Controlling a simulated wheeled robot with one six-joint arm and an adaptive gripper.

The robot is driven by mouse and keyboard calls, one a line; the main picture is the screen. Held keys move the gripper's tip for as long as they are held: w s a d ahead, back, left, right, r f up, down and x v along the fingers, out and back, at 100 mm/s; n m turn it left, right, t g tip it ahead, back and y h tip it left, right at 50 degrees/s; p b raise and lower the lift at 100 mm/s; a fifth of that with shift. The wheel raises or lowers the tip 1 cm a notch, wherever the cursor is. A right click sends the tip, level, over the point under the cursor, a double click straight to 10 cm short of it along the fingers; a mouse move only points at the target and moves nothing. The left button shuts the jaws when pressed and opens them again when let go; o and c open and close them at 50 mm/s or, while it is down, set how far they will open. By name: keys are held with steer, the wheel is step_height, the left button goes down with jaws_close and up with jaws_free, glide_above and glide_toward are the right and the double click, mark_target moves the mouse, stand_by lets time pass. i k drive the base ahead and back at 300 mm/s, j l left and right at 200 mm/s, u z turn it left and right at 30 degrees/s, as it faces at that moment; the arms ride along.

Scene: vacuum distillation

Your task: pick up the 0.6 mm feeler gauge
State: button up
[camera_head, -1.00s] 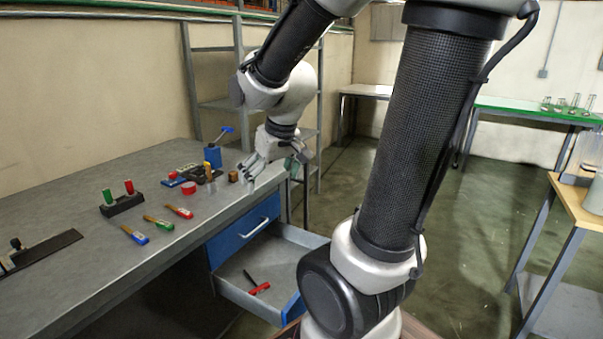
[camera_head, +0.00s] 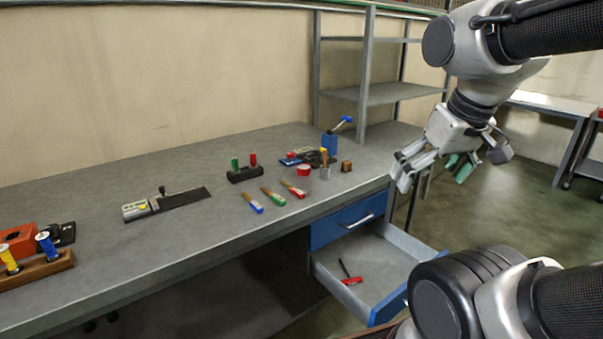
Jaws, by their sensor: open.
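I cannot tell by marking which thing is the 0.6 mm feeler gauge. Three slim pieces lie side by side on the grey bench (camera_head: 200,228): one with a blue end (camera_head: 252,202), one with a green end (camera_head: 273,196) and one with a red end (camera_head: 294,189). They are too small to read. My gripper (camera_head: 432,178) is open, raised beyond the bench's right end, above and right of the open drawer. It is apart from these pieces. A teal part shows by its fingers; I cannot tell what it is.
A black stand (camera_head: 245,174) with green and red handles, a red round piece (camera_head: 304,170) and a blue holder (camera_head: 330,142) stand behind the pieces. A black flat tool (camera_head: 180,201) lies left. The drawer (camera_head: 352,272) is open, holding a red-and-black tool (camera_head: 350,276).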

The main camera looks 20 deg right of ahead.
mark_target(281, 202)
steer(key=i+j+z, duration=0.15)
steer(key=j, duration=0.35)
steer(key=j+z, duration=0.15)
steer(key=j, duration=0.3)
steer(key=i+u, duration=0.25)
steer(key=i, duration=0.25)
